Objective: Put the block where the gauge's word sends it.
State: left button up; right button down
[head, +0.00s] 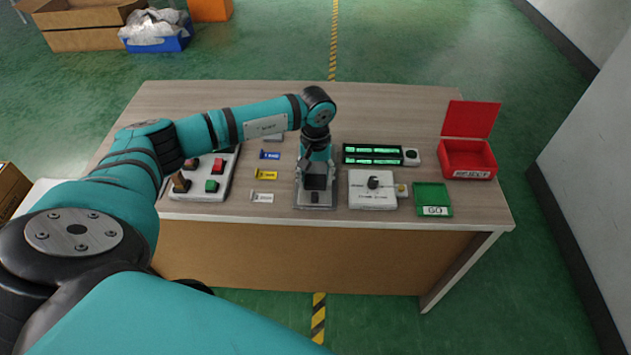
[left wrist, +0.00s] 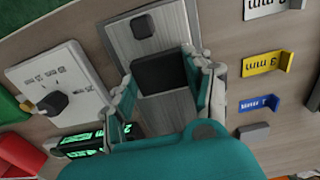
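My left gripper (head: 315,168) points down over a metal plate (head: 298,200) on the table. In the left wrist view its two fingers (left wrist: 162,82) stand apart on either side of a dark block (left wrist: 160,72); whether they touch it is unclear. A smaller dark piece (left wrist: 143,26) sits on the same plate. To the right are a gauge with green lit screens (head: 373,154), their words too small to read, and a white box with a dark knob (head: 373,183). A red open-lidded REJECT bin (head: 467,158) and a green GO tray (head: 433,195) stand at the right. My right gripper is out of view.
Blue (head: 270,155), yellow (head: 266,174) and white (head: 262,197) mm-marked tags stand left of the plate; yellow reads 3 mm. A panel with red and green buttons and levers (head: 205,175) is further left, partly behind my arm. The table's back right is clear.

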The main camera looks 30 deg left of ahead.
aim_at(316, 179)
pick_arm(q)
jog(key=c, duration=0.3)
jog(key=shift+r, duration=0.15)
jog(key=shift+r+p, duration=1.45)
jog(key=shift+r, duration=1.4)
